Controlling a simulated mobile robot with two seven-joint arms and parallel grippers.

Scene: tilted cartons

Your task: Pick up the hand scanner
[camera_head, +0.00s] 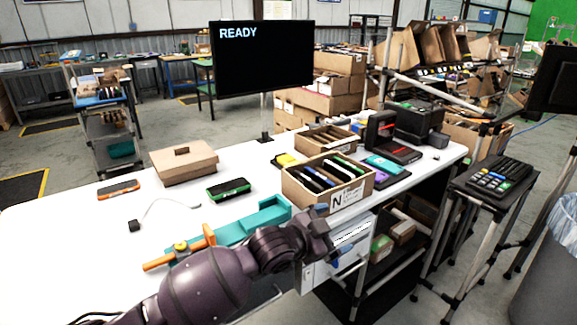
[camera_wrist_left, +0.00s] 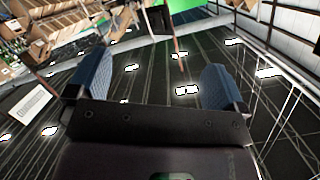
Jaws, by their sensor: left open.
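I cannot tell for sure which item is the hand scanner. On the white table (camera_head: 75,228) lie a black device with a green rim (camera_head: 228,189) and a flat dark device with orange ends (camera_head: 118,189). An orange-handled tool with a yellow knob (camera_head: 180,248) lies at the near edge, by a long teal tray (camera_head: 235,230). My left gripper (camera_head: 325,240) is above the table's near edge, right of the teal tray and in front of the open carton. In the left wrist view its blue fingers (camera_wrist_left: 157,85) are apart with nothing between them. My right gripper is not in view.
An open carton with several dark items (camera_head: 325,195) stands near my left gripper. A keypad stand (camera_head: 490,185) is at right. The table's left is clear.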

